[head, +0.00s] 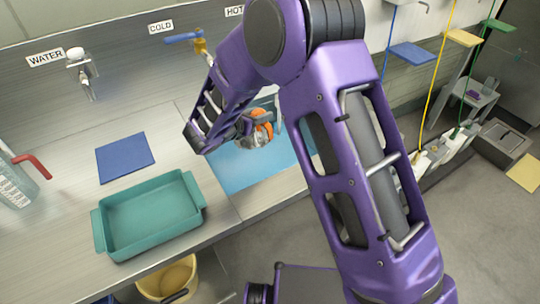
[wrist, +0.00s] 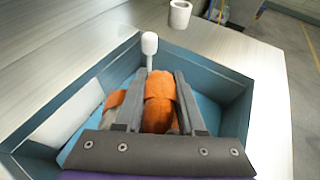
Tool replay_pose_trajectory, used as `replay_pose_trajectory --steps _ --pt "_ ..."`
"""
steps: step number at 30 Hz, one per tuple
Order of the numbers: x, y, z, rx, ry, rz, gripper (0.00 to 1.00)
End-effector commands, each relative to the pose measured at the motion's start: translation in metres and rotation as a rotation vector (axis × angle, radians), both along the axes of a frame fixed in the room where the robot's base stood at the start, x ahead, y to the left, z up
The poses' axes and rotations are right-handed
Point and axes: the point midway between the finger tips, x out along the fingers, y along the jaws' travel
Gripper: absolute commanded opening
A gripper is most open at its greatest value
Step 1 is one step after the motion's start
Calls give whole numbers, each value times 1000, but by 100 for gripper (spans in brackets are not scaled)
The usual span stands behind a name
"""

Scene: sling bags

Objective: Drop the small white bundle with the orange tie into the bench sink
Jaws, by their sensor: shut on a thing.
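The white bundle with the orange tie (head: 264,131) is between the fingers of my gripper (head: 248,128). The wrist view shows mostly the orange of the bundle (wrist: 158,103) between the two grey fingers (wrist: 157,76), which are shut on it. The bench sink (head: 240,174) is a blue basin set in the steel bench. In the wrist view the sink (wrist: 232,90) surrounds the bundle on several sides, so the bundle is over the basin. I cannot tell how high it hangs above the sink floor. My arm hides part of the sink in the head view.
A white-topped fitting (wrist: 149,45) stands close beyond the fingers at the sink's far edge. A teal tray (head: 150,212) and a blue mat (head: 125,157) lie on the bench to the left. Taps labelled WATER (head: 79,70) and COLD (head: 190,40) are on the back wall.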

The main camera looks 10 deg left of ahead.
Motion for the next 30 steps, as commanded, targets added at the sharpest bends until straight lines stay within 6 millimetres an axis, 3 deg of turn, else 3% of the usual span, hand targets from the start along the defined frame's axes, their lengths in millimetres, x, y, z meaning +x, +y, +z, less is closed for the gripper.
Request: replay_pose_trajectory --steps 15,25,26,30 --pt "0 0 -53 1 0 0 0" --pt "0 0 -56 1 -2 -1 0" --pt "0 0 -56 1 -2 -1 40" --pt "0 0 -56 1 0 0 66"
